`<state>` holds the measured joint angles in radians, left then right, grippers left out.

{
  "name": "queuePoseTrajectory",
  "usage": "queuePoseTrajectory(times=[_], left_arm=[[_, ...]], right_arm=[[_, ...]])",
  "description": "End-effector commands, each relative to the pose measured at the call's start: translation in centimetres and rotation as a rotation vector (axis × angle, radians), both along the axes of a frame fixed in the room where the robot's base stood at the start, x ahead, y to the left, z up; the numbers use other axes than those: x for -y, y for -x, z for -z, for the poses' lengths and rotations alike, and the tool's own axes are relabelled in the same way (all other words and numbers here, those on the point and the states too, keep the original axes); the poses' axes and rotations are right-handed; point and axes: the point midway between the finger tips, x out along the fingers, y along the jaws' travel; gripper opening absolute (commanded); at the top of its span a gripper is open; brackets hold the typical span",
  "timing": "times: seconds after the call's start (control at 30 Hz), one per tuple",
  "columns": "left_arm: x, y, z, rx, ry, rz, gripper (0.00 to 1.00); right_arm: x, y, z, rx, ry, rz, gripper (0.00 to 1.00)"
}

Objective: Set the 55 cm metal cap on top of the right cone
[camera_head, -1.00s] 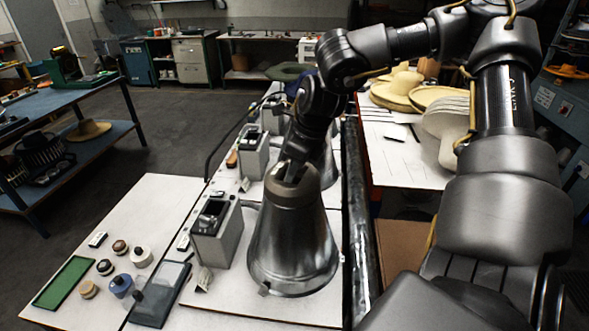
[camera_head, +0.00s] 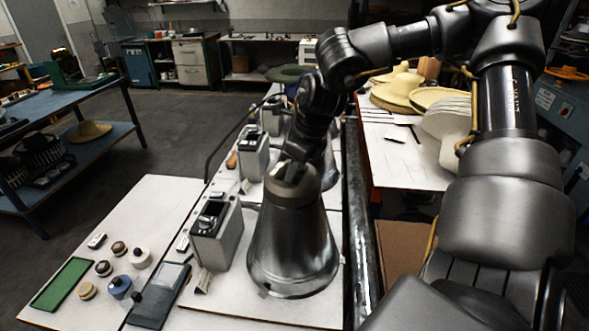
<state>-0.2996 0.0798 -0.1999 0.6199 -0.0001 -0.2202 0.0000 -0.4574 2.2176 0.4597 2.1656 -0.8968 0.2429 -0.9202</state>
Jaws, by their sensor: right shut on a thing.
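A large shiny metal cone (camera_head: 293,250) stands upright on the white bench, the nearer of two cones. A dull grey-brown metal cap (camera_head: 293,193) sits at its top, and I see no clear gap between them. My right gripper (camera_head: 289,174) points down at the cap and is shut on it; its fingertips are small and dark here. The second cone (camera_head: 327,165) stands behind and is mostly hidden by my right arm. My left gripper is not in view.
Grey control boxes (camera_head: 217,238) stand left of the cones. Several small round caps and knobs (camera_head: 119,287), a green tray (camera_head: 62,284) and a dark flat tray (camera_head: 158,296) lie at the front left. A dark rail (camera_head: 362,260) runs along the right. Straw hats (camera_head: 398,90) lie on a table behind.

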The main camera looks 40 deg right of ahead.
Motion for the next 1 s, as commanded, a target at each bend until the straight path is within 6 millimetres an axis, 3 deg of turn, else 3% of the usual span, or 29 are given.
queuePoseTrajectory(times=[1.0], left_arm=[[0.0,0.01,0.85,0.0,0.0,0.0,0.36]], right_arm=[[-0.06,-0.09,0.11,0.004,0.0,-0.001,0.0]])
